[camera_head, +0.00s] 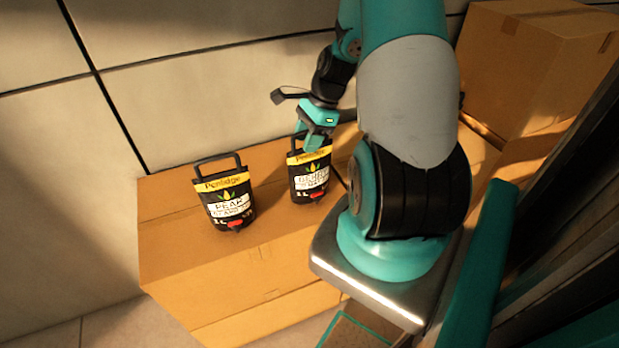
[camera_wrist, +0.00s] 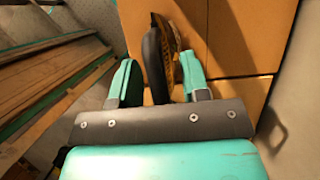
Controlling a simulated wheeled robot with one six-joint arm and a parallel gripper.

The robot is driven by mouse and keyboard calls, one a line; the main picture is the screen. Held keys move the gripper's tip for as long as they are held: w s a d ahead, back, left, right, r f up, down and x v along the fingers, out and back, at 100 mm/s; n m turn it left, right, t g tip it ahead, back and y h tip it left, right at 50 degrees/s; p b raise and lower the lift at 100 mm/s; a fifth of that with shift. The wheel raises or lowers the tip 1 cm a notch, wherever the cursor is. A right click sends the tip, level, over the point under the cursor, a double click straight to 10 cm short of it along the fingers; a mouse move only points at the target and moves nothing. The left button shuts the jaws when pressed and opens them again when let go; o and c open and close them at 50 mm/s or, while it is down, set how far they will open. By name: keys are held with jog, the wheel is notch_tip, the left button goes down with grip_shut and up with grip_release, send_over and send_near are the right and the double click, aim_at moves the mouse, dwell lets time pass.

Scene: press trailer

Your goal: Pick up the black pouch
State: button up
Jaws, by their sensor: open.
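Two black pouches with yellow bands and loop handles stand upright on a cardboard box (camera_head: 180,265) in the head view. One is the left pouch (camera_head: 228,205); the other is the right pouch (camera_head: 311,178). My gripper (camera_head: 315,143) is over the top of the right pouch and hides part of its handle. In the wrist view my gripper (camera_wrist: 158,62) is open, with the right pouch's black handle (camera_wrist: 154,62) between its two teal fingers. A gap shows beside the left finger. Whether the right finger touches the pouch I cannot tell.
A tiled wall (camera_head: 220,100) rises behind the box. A taller cardboard box (camera_head: 530,65) stands at the upper right. Wooden planks (camera_wrist: 50,85) lie at the left in the wrist view. The box top between the two pouches is clear.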

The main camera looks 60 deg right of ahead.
grip_shut()
dwell(1.4)
